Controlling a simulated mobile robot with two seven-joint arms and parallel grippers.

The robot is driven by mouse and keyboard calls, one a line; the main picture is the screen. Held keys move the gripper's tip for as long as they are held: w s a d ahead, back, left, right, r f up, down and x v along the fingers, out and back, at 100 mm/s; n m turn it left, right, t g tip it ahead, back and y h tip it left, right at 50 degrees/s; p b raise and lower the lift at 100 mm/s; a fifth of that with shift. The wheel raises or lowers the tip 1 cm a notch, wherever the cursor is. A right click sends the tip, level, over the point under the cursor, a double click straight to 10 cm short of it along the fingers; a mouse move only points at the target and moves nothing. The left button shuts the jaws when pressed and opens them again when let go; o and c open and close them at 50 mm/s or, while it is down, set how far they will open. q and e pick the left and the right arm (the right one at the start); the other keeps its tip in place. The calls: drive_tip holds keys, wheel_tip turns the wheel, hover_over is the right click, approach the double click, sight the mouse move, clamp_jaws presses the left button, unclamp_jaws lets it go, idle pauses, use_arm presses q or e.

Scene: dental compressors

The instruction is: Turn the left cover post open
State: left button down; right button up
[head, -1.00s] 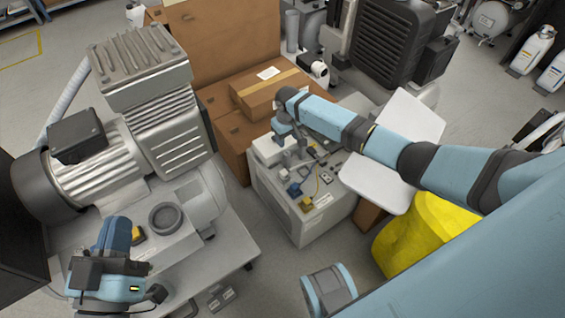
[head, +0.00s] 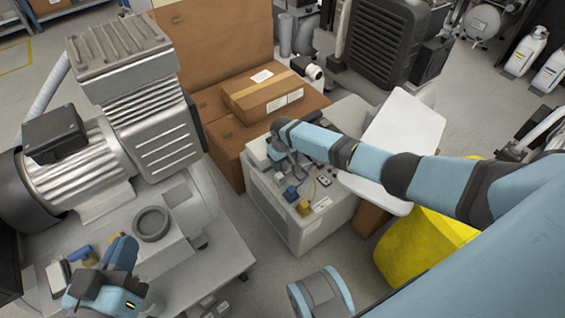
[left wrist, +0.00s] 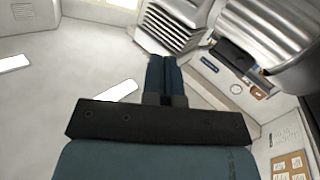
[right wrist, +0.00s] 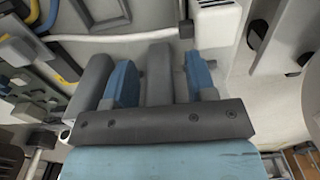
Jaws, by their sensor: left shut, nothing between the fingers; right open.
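The pale box-shaped unit (head: 300,232) stands mid-picture in the head view, with small blue and yellow fittings on its near top edge. My right gripper (head: 283,155) is low over its top, its fingertips mostly hidden there by the arm. In the right wrist view the right gripper (right wrist: 160,85) is open, with a grey post (right wrist: 160,70) between its blue fingers. Another grey post (right wrist: 93,80) is left of the left finger; I cannot tell which post is the left cover post. Contact is unclear. My left gripper (head: 122,253) is shut and empty above the left machine's base.
A large grey compressor (head: 125,120) fills the left. Cardboard boxes (head: 268,100) stand behind the pale unit. A white panel (head: 405,135) and a yellow object (head: 425,250) are right of it, close to my right arm. Open floor shows in front.

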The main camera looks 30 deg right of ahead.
drive_tip(key=c, duration=0.9)
drive_tip(key=shift+r+m+p, duration=0.15)
drive_tip(key=shift+m+p, duration=0.25)
drive_tip(key=shift+p, duration=0.15)
drive_tip(key=m+p, duration=0.4)
drive_tip(key=shift+a+m, duration=0.15)
drive_tip(key=shift+m, duration=0.15)
drive_tip(key=m+p, duration=0.1)
drive_tip(key=m, duration=0.1)
drive_tip(key=shift+m, duration=0.3)
use_arm(q)
wheel_tip(320, 180, up, 7)
drive_tip(key=a+t+p, duration=0.1)
drive_tip(key=t, duration=0.1)
drive_tip(key=shift+a+n+t+y, duration=0.15)
drive_tip(key=shift+n+t+y, duration=0.15)
drive_tip(key=shift+n+t, duration=0.1)
use_arm(e)
drive_tip(key=shift+m, duration=1.5)
drive_tip(key=shift+f, duration=0.2)
drive_tip(key=o, duration=0.9)
drive_tip(key=shift+r, duration=0.1)
